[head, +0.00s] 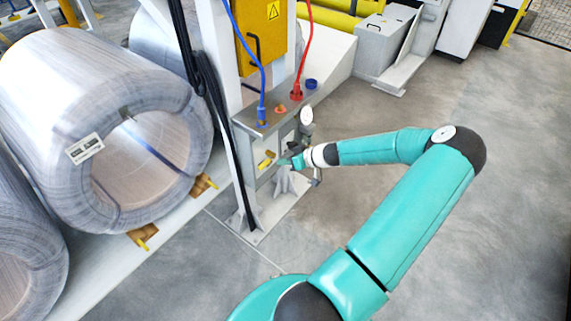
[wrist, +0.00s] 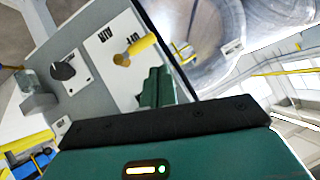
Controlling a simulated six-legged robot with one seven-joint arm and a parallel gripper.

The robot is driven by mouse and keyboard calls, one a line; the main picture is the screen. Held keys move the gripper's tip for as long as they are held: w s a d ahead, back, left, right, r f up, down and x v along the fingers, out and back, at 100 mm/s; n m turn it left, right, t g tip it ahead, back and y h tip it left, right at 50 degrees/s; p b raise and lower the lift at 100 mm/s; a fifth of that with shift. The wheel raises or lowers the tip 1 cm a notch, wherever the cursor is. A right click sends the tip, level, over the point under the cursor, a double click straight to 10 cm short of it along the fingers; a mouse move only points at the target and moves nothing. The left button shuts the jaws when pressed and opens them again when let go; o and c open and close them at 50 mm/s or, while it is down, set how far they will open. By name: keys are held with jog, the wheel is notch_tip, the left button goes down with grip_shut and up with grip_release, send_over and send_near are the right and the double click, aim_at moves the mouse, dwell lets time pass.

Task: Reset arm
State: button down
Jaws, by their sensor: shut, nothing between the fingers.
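My gripper (head: 290,163) is at the end of my teal arm, beside the lower part of a grey post-mounted panel (head: 262,140) in the head view. In the wrist view its green fingers (wrist: 157,86) are shut with nothing between them. A yellow valve handle (wrist: 142,47) on a brass stem sits on the panel's white plate just beyond the fingertips. The handle also shows in the head view (head: 266,161), left of the gripper. I cannot tell whether the fingers touch it. A black knob (wrist: 63,70) is on the panel to the left.
Large wrapped coils (head: 85,105) lie on a rack at the left. A blue cable plug (head: 262,115) and a red cable plug (head: 296,92) stand on the panel's top. A grey box (head: 383,38) is behind. The concrete floor at the right (head: 500,180) is clear.

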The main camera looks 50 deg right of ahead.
dwell(0.6)
jog(key=w+a+r+n+g+h, duration=0.15)
jog(key=a+r+g, duration=0.25)
jog(key=a+r, duration=0.65)
jog(key=a+r+n+g, duration=0.2)
jog(key=a+r+g, duration=0.35)
jog(key=a, duration=0.85)
jog(key=s+a+r+m+t+h, duration=0.1)
jog(key=s+a+r+t, duration=0.1)
jog(key=s+a+r, duration=0.5)
jog(key=s+a+r+m+t+h, duration=0.1)
jog(key=s+a+r+t, duration=0.1)
jog(key=s+a+r, duration=0.6)
notch_tip(320, 180, up, 4)
jog(key=shift+a+r, duration=0.15)
jog(key=shift+r, duration=0.1)
